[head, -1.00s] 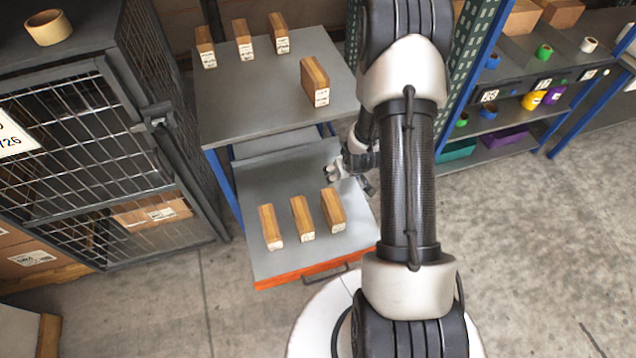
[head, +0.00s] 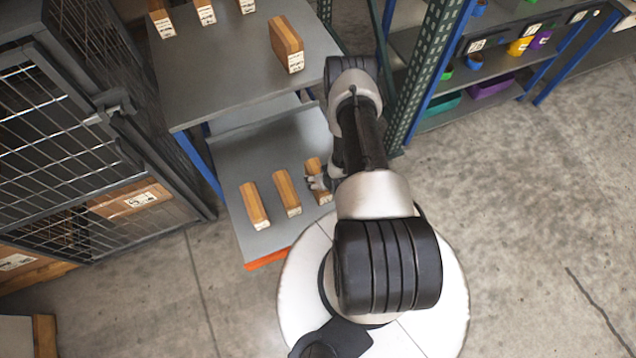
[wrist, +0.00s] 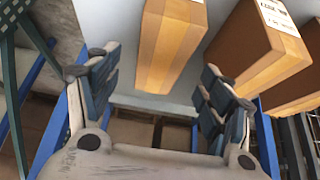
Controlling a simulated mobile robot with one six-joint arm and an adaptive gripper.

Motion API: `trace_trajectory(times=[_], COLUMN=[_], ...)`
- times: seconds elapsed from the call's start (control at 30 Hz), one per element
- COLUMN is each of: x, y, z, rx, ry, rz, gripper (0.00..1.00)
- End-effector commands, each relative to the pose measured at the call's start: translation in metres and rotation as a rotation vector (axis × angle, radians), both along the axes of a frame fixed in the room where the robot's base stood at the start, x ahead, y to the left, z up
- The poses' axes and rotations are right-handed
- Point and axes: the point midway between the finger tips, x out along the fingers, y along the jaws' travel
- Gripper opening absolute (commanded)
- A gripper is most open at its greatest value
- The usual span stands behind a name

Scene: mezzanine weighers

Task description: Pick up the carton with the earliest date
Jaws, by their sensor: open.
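Brown cartons with white labels stand on two grey levels. On the lower level are a left carton (head: 254,206), a middle carton (head: 287,193) and a right carton (head: 313,166), partly covered by my gripper (head: 318,183). In the wrist view my gripper (wrist: 158,72) is open. A carton (wrist: 168,45) shows just ahead, roughly between its fingers, with no clear contact. Another carton (wrist: 255,60) is to its right. On the upper level a single carton (head: 286,45) stands in front of several at the back. The label dates are too small to read.
The upper shelf (head: 230,75) overhangs the back of the lower grey shelf (head: 225,160). A wire-mesh cage (head: 60,130) stands close on the left. A green perforated rack post (head: 425,70) rises near my arm on the right. Open concrete floor lies at the right.

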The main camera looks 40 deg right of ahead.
Motion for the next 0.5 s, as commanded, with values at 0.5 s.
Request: trace_trajectory(times=[0.5], x=[0.031], y=[-0.007], z=[-0.059], rx=[0.000], ry=[0.000], rz=[0.000], gripper=[0.73])
